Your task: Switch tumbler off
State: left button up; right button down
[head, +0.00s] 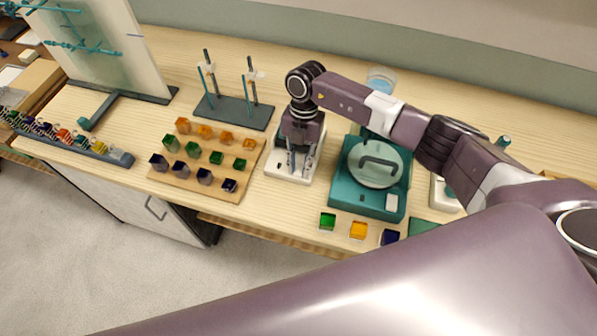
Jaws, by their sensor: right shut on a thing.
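A teal box-shaped machine with a round pale lid and a curved handle, which looks like the tumbler (340,188), stands on the bench right of centre. A small white panel (392,202) sits at its front right corner; I cannot make out a switch position. My right gripper (297,160) points down left of the machine, over a white-based stand (285,177), apart from the machine. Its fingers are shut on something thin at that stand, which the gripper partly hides. My left gripper is not in view.
A wooden board (225,193) with several coloured cubes lies left of the stand. A dark rack with upright rods (235,113) stands behind it. Loose green (327,220), orange (358,229) and dark blue (389,237) cubes lie near the front edge. My arm crosses above the machine.

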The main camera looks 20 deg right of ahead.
jog(key=shift+w+g+y+b, duration=0.1)
jog(key=shift+g+y+b, duration=0.2)
jog(key=shift+b, duration=0.1)
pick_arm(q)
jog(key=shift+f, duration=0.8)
pick_arm(e)
jog(key=shift+r, duration=0.1)
jog(key=c, duration=1.8)
grip_release()
jog(key=shift+o, duration=0.2)
jog(key=v, duration=1.2)
